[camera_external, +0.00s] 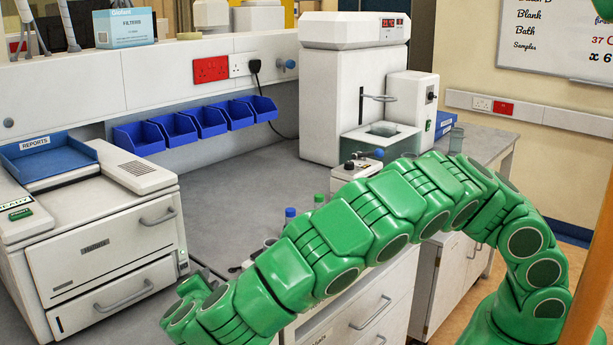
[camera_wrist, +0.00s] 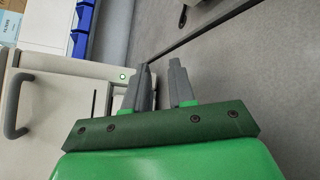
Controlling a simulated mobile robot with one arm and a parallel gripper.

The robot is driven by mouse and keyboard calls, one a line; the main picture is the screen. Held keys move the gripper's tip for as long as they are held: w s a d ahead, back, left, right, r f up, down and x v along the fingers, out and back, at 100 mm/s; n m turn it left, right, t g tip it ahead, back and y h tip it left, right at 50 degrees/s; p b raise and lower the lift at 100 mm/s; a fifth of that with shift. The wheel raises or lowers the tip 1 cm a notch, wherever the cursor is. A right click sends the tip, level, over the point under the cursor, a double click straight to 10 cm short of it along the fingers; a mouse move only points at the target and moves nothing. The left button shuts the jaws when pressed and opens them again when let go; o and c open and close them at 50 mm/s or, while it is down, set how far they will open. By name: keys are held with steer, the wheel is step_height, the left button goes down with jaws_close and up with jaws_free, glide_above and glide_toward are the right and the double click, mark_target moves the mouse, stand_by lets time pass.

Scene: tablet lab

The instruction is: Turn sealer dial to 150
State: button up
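No dial marked 150 can be made out in either view, and I cannot tell which unit is the sealer. A white machine with handled drawers (camera_external: 105,250) stands at the left of the bench, with a small lit green label on its left side. In the wrist view its front (camera_wrist: 55,105) lies left of my gripper, with a small green light near the fingers. My gripper (camera_wrist: 160,70) has its two grey fingers apart with nothing between them. In the external view the arm reaches low beside this machine; the fingers are hidden.
A blue reports tray (camera_external: 45,158) sits on the machine. Blue bins (camera_external: 205,120) line the back wall. A tall white unit with red displays (camera_external: 350,75) and a white box with a dark knob (camera_external: 412,95) stand at the back right. Blue-capped and green-capped bottles stand near the arm. The bench middle is clear.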

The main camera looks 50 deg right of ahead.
steer(key=o, duration=0.6)
step_height(320, 180, up, 5)
step_height(320, 180, up, 18)
steer(key=w+d+r+m+g+y, duration=0.1)
steer(key=w+d+r+g, duration=0.15)
steer(key=d, duration=0.55)
steer(key=w+d+r+m+g, duration=0.15)
steer(key=w+d, duration=0.25)
steer(key=d, duration=0.4)
steer(key=w+d+r+m+g+y, duration=0.1)
steer(key=w+d+g, duration=0.25)
steer(key=d, duration=0.35)
steer(key=m+g+y, duration=0.3)
steer(key=y, duration=0.5)
glide_above(350, 162)
step_height(350, 162, down, 9)
steer(key=shift+s+a+f, duration=0.1)
steer(key=shift+f, duration=2.25)
steer(key=shift+a+f, duration=0.1)
steer(key=shift+f, duration=2.25)
